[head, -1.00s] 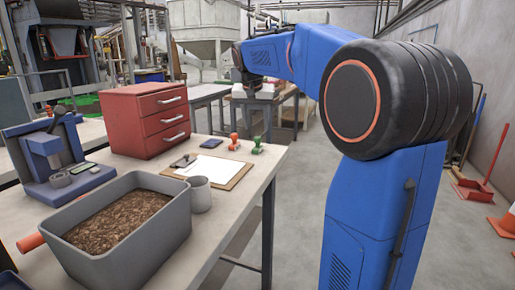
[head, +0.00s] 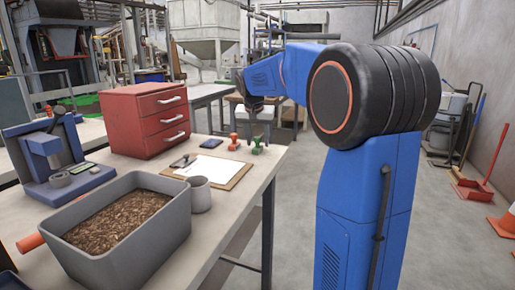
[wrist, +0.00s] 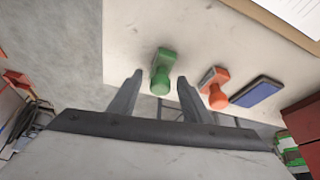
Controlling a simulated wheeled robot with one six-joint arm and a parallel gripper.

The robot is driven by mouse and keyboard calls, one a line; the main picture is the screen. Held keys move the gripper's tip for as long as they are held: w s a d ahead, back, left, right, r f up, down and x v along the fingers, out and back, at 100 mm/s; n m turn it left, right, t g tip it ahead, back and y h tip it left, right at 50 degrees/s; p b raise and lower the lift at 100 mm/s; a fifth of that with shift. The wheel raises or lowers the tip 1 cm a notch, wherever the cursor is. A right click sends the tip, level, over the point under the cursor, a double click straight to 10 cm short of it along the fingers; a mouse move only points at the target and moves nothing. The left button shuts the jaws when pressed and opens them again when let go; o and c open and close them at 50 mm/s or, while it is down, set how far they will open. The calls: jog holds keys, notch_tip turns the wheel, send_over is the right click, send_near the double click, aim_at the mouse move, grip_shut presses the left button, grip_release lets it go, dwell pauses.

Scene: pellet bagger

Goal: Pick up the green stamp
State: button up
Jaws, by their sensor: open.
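The green stamp (head: 257,145) stands on the table near its right edge in the head view. In the wrist view the green stamp (wrist: 162,72) shows just beyond and between the two fingertips. My gripper (wrist: 158,80) is open and empty, with a finger to either side of the stamp in the picture and no visible contact. In the head view my gripper's fingers are hard to make out at the end of the blue arm, above and behind the stamp.
An orange-red stamp (wrist: 214,88) stands close to the right of the green one in the wrist view, with a blue ink pad (wrist: 257,91) beyond it. A clipboard (head: 222,178), grey mug (head: 199,194), red drawer unit (head: 140,120) and grey bin (head: 180,225) share the table.

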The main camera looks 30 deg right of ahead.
jog(key=shift+c, duration=0.2)
jog(key=c, duration=1.1)
jog(key=shift+o, duration=0.2)
jog(key=shift+r, duration=0.15)
notch_tip(320, 180, up, 10)
jog(key=shift+f, duration=0.1)
jog(key=o, duration=0.4)
jog(key=shift+c, duration=0.9)
jog(key=shift+a, duration=0.1)
